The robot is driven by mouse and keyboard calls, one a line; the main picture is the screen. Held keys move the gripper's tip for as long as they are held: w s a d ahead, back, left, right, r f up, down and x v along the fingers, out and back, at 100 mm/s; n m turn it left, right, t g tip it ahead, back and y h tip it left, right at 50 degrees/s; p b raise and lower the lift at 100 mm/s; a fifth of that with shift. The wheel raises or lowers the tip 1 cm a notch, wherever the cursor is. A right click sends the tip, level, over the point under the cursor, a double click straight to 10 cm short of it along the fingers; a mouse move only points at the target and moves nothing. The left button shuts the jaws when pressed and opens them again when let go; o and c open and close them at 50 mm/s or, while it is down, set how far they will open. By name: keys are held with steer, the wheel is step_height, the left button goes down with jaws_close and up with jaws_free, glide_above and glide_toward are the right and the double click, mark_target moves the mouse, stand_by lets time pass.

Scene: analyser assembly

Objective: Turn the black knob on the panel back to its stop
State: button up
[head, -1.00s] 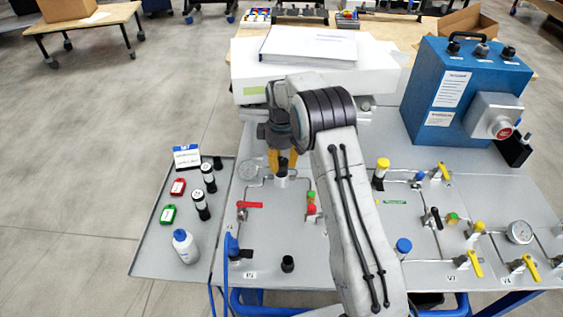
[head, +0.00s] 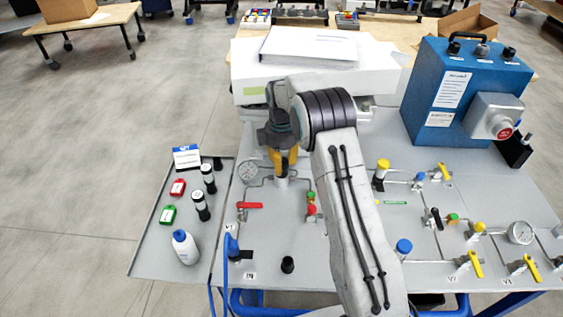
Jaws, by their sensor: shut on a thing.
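My gripper (head: 282,172) points straight down over the back left part of the grey panel (head: 262,218). Its yellow fingers are shut on the black knob, which they and the wrist almost wholly hide. A silver-grey fitting (head: 281,184) shows just below the fingertips, standing on the panel with thin pipes running to it. How far the knob is turned cannot be seen.
A round gauge (head: 248,171) and a red lever (head: 250,205) are left of the gripper. Red and green valves (head: 311,203) stand right of it. A short black cap (head: 288,264) stands in front. A white box (head: 310,82) is behind.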

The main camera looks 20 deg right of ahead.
steer(key=shift+f, duration=0.1)
steer(key=o, duration=1.2)
step_height(320, 180, up, 12)
stand_by(0.6)
